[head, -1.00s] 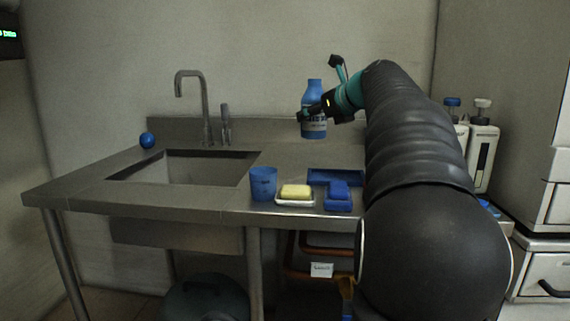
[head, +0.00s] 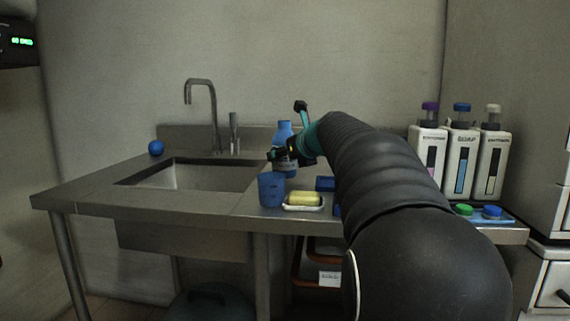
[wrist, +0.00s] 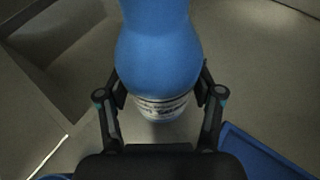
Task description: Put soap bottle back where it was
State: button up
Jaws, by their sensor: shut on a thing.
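The soap bottle (head: 284,137) is blue with a pale printed label low on its body. In the head view it is behind the blue cup, near the back of the steel counter. My gripper (head: 285,158) is shut on it from the right side. In the wrist view the bottle (wrist: 158,50) is upright between the two fingers of my gripper (wrist: 161,98), and its label shows between them. Its base is partly hidden, and I cannot tell whether it touches the counter.
A blue cup (head: 271,190) and a dish with yellow soap (head: 304,199) stand at the counter's front edge. The sink (head: 190,176) is to the left. Several white dispenser bottles (head: 461,160) stand at the right. Blue trays are partly hidden by my arm.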

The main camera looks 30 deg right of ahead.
jog(key=shift+f, duration=0.75)
jog(key=shift+f, duration=0.15)
jog(key=o, duration=1.3)
jog(key=v, duration=1.2)
